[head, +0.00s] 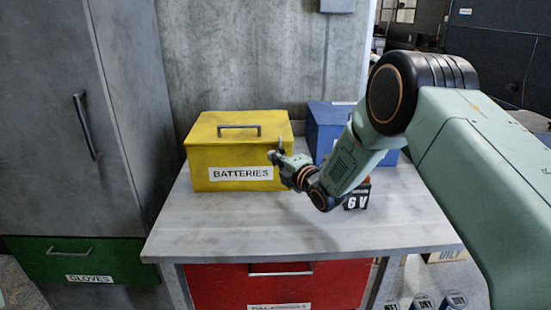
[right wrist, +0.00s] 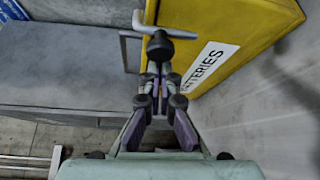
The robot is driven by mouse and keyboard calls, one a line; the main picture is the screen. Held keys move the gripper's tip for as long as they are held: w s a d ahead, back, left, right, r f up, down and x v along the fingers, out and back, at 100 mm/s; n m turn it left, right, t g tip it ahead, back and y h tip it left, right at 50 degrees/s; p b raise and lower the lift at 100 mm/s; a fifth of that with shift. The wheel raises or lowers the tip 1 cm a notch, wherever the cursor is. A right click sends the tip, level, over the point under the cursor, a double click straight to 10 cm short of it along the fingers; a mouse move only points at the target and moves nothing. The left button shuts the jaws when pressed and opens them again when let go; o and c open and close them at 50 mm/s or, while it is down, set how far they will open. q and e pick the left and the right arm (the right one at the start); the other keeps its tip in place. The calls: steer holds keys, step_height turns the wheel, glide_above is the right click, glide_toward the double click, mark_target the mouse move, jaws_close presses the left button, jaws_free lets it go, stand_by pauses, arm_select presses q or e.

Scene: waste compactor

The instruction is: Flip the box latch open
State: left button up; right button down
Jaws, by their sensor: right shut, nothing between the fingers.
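The yellow box (head: 235,153) labelled BATTERIES stands on the grey table, its lid down with a grey handle (head: 239,130) on top. My right gripper (head: 277,156) is at the right part of the box's front, right of the label. In the right wrist view, a dark grey lever with rounded ends (right wrist: 160,45), apparently the latch, sits by the yellow box (right wrist: 240,30), just beyond my fingertips (right wrist: 160,72). The fingers are shut and empty. I cannot tell whether they touch the lever. In the head view the gripper hides much of that area. My left gripper is not in view.
A blue box (head: 328,122) stands behind my right arm. A dark block marked 6 V (head: 357,197) sits on the table (head: 290,230) under that arm. The table is clear in front of the yellow box. A red drawer (head: 280,287) is below; a grey cabinet (head: 60,130) stands left.

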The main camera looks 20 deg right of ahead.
steer(key=shift+a, duration=0.1)
steer(key=shift+s+d+m+b, duration=0.1)
steer(key=shift+d+m+b, duration=0.2)
steer(key=shift+a+t, duration=0.1)
steer(key=shift+t, duration=0.2)
